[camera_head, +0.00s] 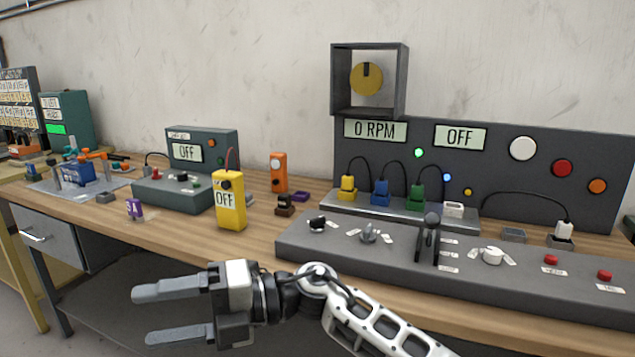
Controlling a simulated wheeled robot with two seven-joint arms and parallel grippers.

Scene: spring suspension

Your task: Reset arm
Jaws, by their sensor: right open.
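My right gripper (150,315) is open and empty. It is in front of the workbench, below the level of its top, with its two fingers spread and pointing left. My right arm comes in from the lower right. My left gripper is not in view. The grey control console (440,260) on the bench lies above and to the right of my right gripper, apart from it.
The wooden bench (165,228) holds a yellow meter (229,205) reading OFF, an orange device (278,172), a dark box (190,185) reading OFF and a purple block (134,208). A tall panel (480,160) reads 0 RPM and OFF.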

